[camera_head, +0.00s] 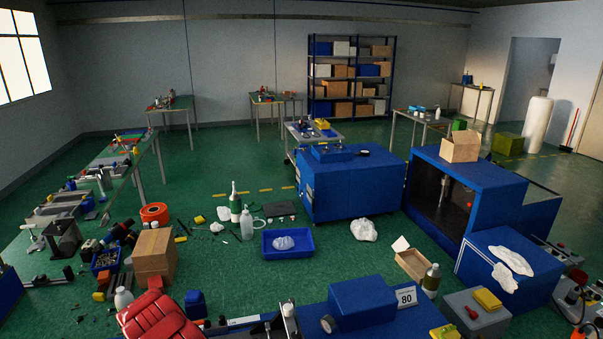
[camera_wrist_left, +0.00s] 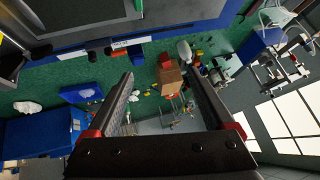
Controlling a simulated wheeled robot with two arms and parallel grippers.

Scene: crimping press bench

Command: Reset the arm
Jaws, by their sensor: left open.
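My left gripper (camera_wrist_left: 159,76) shows in the left wrist view. Its two dark fingers with red parts at their bases are spread wide apart, with nothing between them but the distant room. The view is tilted, with the windows at the lower right. A brown cardboard box (camera_wrist_left: 170,77) shows far beyond the fingers, not touched. I cannot make out either gripper in the head view. My right gripper is in neither view.
Beyond lie stacked cartons (camera_head: 155,255), a blue tray (camera_head: 288,243) and a blue cabinet (camera_head: 350,185). Green floor (camera_head: 215,165) is clear farther back.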

